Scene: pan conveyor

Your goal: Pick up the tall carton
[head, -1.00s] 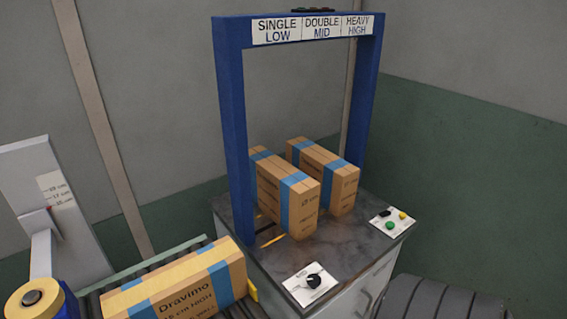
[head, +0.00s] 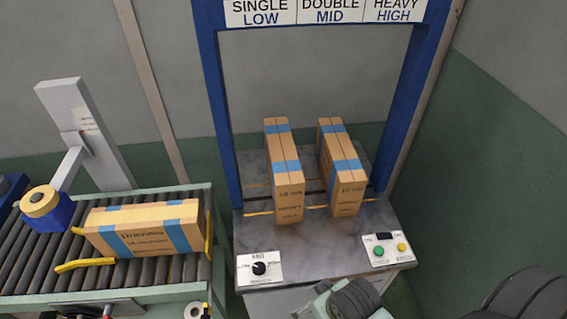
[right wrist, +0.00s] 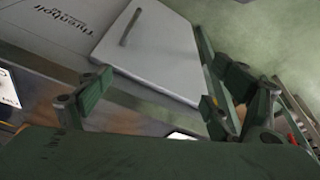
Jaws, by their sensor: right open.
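Two brown cartons with blue tape stand upright on the dark worktop under the blue frame in the head view: the left one (head: 289,207) and the right one (head: 348,199). A third carton (head: 150,245), also with blue tape, lies long and low on the roller conveyor at the left. The small print does not settle which is the tall carton. In the right wrist view my right gripper (right wrist: 155,95) is open and empty, with a pale cabinet panel behind it. Part of my right arm shows at the bottom of the head view, apart from the cartons. My left gripper is not in view.
The blue frame (head: 213,110) spans the worktop (head: 320,243). A dial panel (head: 260,268) and a button panel (head: 389,249) sit at its front corners. The conveyor (head: 45,225) has yellow guides and a tape roll (head: 41,201). The worktop's front middle is clear.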

